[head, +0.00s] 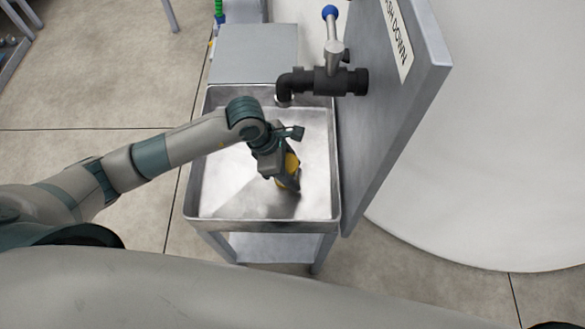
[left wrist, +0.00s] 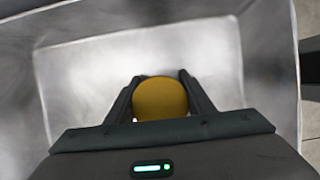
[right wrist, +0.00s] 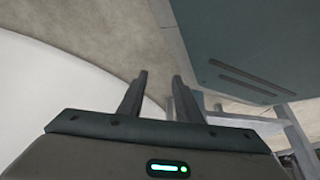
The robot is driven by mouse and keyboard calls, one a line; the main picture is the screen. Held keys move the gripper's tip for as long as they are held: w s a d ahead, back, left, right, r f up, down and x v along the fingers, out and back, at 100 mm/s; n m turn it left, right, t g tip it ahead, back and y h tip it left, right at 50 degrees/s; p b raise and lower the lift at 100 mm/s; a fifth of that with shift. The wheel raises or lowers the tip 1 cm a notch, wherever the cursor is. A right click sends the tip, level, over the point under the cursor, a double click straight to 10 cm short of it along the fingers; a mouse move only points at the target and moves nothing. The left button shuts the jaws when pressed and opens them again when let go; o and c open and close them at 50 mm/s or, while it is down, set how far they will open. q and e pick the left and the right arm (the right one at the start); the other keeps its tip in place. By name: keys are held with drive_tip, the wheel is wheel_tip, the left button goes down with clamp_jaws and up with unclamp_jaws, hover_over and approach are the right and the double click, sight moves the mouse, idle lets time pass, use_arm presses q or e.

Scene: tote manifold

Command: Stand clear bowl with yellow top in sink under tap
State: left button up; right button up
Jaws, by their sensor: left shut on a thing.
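The bowl's yellow top (head: 291,163) shows in the head view inside the sink (head: 215,188), in its right part. My left gripper (head: 283,178) is shut on the bowl and partly hides it. In the left wrist view the round yellow top (left wrist: 160,98) sits between the two dark fingers (left wrist: 160,95). The bowl's clear body is hidden, so I cannot tell whether it touches the sink floor. The black tap (head: 290,82) juts over the sink's back edge, behind my gripper. My right gripper (right wrist: 158,88) shows in the right wrist view with its fingers apart and nothing between them.
A grey upright panel (head: 395,110) with a sign stands along the sink's right side. A valve with a blue knob (head: 329,12) rises above the tap. A flat metal surface (head: 253,52) lies behind the sink. The sink floor at left is bare.

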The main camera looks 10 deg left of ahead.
use_arm(q)
drive_tip(key=shift+f, duration=0.1)
drive_tip(key=o, duration=1.1)
drive_tip(key=shift+o, duration=0.2)
use_arm(e)
drive_tip(key=shift+w+a+r, duration=0.15)
drive_tip(key=shift+w+a, duration=0.05)
drive_tip(key=shift+w, duration=0.25)
drive_tip(key=shift+w+a+r, duration=0.15)
drive_tip(key=shift+w, duration=0.3)
drive_tip(key=shift+s, duration=0.25)
